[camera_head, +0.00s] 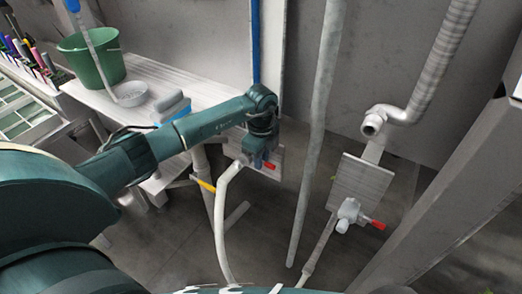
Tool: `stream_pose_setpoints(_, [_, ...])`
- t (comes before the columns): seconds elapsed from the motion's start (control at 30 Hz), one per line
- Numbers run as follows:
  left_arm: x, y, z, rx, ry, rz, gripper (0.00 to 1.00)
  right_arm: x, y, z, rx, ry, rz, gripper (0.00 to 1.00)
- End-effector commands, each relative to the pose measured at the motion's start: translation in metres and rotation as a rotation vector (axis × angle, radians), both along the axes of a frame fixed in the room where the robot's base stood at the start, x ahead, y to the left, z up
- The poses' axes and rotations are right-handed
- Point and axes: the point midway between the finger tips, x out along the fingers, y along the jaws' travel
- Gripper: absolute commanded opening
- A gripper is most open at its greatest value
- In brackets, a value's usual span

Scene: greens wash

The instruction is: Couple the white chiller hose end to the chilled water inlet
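A white hose (222,225) rises from the bottom of the head view and bends right at its top. Its upper end reaches my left gripper (257,164). The gripper points down there, in front of a small grey plate with a red handle (269,165). The fingers are small and dark, so I cannot tell whether they are shut on the hose. Whether the hose end touches a fitting behind the gripper is hidden. I cannot tell which fitting is the chilled water inlet. My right gripper is not in view.
A second plate (362,184) at right carries a valve (348,212) with a red handle. A metal pipe (436,70) ends in an elbow above it. A yellow handle (203,184) lies left of the hose.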

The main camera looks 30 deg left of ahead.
Motion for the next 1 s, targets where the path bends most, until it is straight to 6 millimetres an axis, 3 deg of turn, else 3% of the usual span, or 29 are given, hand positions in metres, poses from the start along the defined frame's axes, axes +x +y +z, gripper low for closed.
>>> stream_pose_setpoints(0.23, [-0.0001,0.0,-0.0007,0.0,0.0,0.0,0.17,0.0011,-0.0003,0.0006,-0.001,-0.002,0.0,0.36])
stream_pose_setpoints(0.47, [-0.0001,0.0,-0.0004,0.0,0.0,0.0,0.0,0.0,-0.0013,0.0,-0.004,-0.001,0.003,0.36])
stream_pose_setpoints(1.0, [-0.0023,0.0004,0.0012,0.0,0.0,-0.001,0.0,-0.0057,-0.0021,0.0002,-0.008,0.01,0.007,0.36])
